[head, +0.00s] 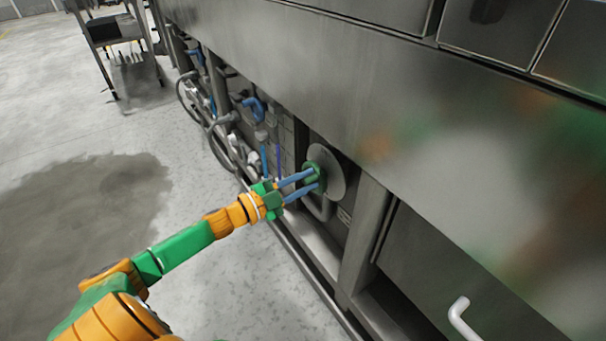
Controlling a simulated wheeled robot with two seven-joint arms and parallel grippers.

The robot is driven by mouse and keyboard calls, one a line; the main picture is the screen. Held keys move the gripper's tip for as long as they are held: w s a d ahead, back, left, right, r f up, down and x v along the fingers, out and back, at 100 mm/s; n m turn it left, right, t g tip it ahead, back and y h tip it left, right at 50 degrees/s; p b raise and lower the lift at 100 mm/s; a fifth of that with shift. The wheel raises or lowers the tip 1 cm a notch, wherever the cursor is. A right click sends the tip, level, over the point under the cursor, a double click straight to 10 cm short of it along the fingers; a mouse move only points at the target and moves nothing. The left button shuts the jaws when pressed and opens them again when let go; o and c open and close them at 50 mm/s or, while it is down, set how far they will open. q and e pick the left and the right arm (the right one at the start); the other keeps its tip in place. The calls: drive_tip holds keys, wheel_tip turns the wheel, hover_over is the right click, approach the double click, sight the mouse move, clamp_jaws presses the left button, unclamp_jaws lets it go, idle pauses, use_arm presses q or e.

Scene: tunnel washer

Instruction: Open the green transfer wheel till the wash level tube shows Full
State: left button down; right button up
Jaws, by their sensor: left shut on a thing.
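The green transfer wheel (318,170) sits low on the machine's side, in front of a round grey plate (329,160). My left gripper (309,180) reaches it from the left, and its two blue fingers are shut on the wheel. The fingers and gripper cover part of the wheel, so how far it is turned cannot be told. I cannot make out the wash level tube or its reading. My right gripper is not in view.
Blue pipes (254,108) and grey hoses (222,140) run along the machine's lower side beyond the wheel. A white handle (461,318) sticks out at the lower right. A dark wheeled cart (110,40) stands at the upper left. The floor to the left is clear, with a dark wet-looking patch (90,215).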

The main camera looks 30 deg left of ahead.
sight(319, 188)
use_arm(q)
drive_tip(key=m, duration=0.1)
drive_tip(key=f+m, duration=0.1)
drive_tip(key=m, duration=0.1)
drive_tip(key=shift+s+d+m, duration=0.2)
drive_tip(key=shift+d+m, duration=0.1)
drive_tip(key=shift+d, duration=0.1)
drive_tip(key=shift+s+d+f+m+b, duration=0.1)
drive_tip(key=shift+f+m+b, duration=0.25)
drive_tip(key=shift+m, duration=0.95)
drive_tip(key=shift+w+d+f+m+b, duration=0.1)
drive_tip(key=shift+f+m+b, duration=0.25)
drive_tip(key=shift+m, duration=0.95)
drive_tip(key=shift+s+d+f+m+b, duration=0.1)
drive_tip(key=shift+f+m+b, duration=0.25)
drive_tip(key=shift+m, duration=0.95)
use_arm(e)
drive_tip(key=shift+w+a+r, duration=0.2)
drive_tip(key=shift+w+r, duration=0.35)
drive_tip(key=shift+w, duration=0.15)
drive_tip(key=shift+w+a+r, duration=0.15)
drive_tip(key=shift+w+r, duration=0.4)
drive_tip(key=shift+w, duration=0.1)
use_arm(q)
drive_tip(key=c, duration=0.7)
unclamp_jaws()
drive_tip(key=shift+a, duration=0.1)
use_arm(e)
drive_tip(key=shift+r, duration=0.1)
